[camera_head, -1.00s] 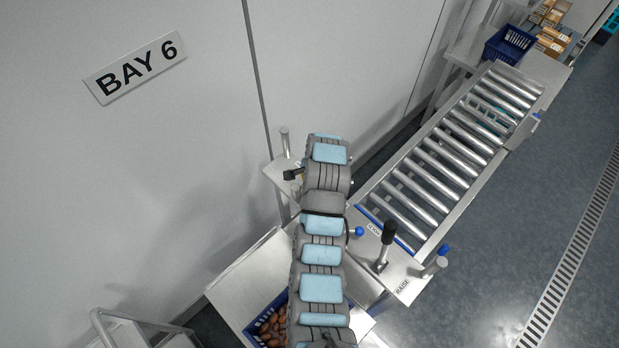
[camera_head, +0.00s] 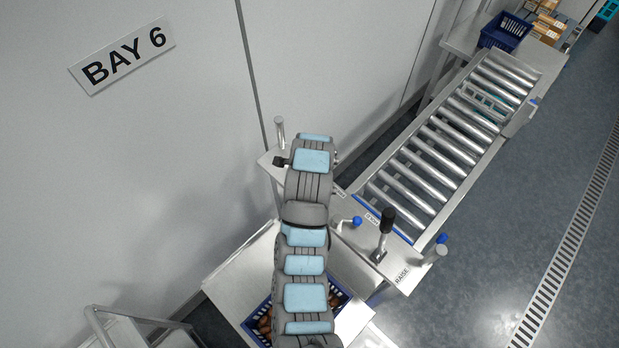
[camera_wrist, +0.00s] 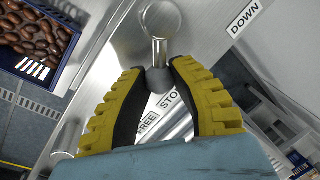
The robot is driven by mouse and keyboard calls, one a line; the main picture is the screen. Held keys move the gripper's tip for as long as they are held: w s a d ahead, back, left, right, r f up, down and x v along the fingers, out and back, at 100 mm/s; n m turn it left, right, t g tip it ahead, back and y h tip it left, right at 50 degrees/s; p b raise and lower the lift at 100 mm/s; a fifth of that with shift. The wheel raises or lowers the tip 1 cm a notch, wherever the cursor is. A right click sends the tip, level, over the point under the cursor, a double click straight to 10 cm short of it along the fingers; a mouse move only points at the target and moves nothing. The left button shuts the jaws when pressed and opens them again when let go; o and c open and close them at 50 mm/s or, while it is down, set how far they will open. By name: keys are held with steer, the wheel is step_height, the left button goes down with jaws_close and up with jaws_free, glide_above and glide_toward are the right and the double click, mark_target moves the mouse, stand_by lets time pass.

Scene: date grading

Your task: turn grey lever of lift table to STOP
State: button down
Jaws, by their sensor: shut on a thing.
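The grey lever (camera_wrist: 158,52) shows in the wrist view as a short metal rod with a grey ball end, running from a round metal pivot down the picture. My gripper (camera_wrist: 157,72), with yellow fingers and black pads, is shut on the ball end. The FREE label (camera_wrist: 147,127) and the STOP label (camera_wrist: 170,100), its last letter covered by a finger, lie just below the ball. I cannot tell exactly which label the lever points at. In the head view my arm hides the gripper and this lever.
The lift table's end plate carries a black-knobbed lever (camera_head: 387,220), blue-knobbed handles (camera_head: 357,221) and a RAISE label (camera_head: 402,275). A DOWN label (camera_wrist: 243,18) is at upper right in the wrist view. A blue crate of dates (camera_wrist: 20,68) sits left. Rollers (camera_head: 440,150) extend beyond.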

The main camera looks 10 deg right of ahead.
steer(key=c, duration=0.8)
jaws_free()
steer(key=shift+s, duration=0.1)
steer(key=shift+s+r, duration=0.1)
steer(key=shift+r, duration=0.9)
steer(key=shift+s+d+r, duration=0.1)
steer(key=shift+s+r, duration=0.25)
steer(key=shift+r, duration=1.25)
steer(key=shift+s+r, duration=0.3)
steer(key=shift+r, duration=1.35)
steer(key=shift+s+d+r, duration=0.1)
steer(key=shift+s+r, duration=0.25)
steer(key=shift+r, duration=1.25)
